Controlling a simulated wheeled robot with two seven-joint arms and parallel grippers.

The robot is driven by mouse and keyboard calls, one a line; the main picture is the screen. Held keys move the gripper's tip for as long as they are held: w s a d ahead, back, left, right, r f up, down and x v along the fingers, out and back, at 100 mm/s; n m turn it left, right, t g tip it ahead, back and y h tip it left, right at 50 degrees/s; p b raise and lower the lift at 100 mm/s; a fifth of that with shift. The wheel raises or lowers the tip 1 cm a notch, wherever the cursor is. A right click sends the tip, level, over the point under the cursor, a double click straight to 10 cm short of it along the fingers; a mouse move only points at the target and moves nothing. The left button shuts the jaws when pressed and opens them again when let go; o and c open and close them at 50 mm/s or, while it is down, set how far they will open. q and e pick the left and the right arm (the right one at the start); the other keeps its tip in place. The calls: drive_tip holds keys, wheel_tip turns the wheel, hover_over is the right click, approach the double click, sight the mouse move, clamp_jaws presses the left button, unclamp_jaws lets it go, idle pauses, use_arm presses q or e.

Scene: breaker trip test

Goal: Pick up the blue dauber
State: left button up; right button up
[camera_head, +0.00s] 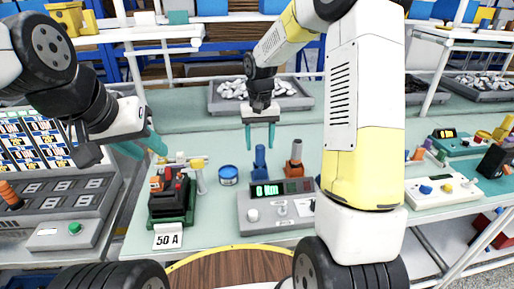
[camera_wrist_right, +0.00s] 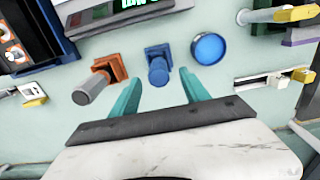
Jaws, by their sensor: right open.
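The blue dauber (camera_head: 260,160) stands upright on the pale green bench, left of an orange dauber (camera_head: 293,166). My right gripper (camera_head: 259,143) is open, with its two teal fingers pointing down above and behind the blue dauber. In the right wrist view the blue dauber (camera_wrist_right: 157,68) shows between and just beyond the fingertips (camera_wrist_right: 159,77), with no contact visible. The orange dauber (camera_wrist_right: 98,80) is left of it there. My left gripper (camera_head: 140,146) is at the left, near the breaker, with its teal fingers apart.
A blue-lidded tin (camera_head: 228,175) stands left of the blue dauber and close to it in the wrist view (camera_wrist_right: 209,48). A grey meter box (camera_head: 268,212) is in front. The breaker (camera_head: 172,190) has a "50 A" card (camera_head: 168,240). A grey tray (camera_head: 225,100) lies behind.

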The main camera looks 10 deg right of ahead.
sight(260, 155)
wheel_tip(260, 155, down, 5)
drive_tip(key=shift+s+d+f, duration=0.1)
drive_tip(key=shift+s+f, duration=0.05)
drive_tip(key=shift+f, duration=0.05)
drive_tip(key=shift+c, duration=0.4)
clamp_jaws()
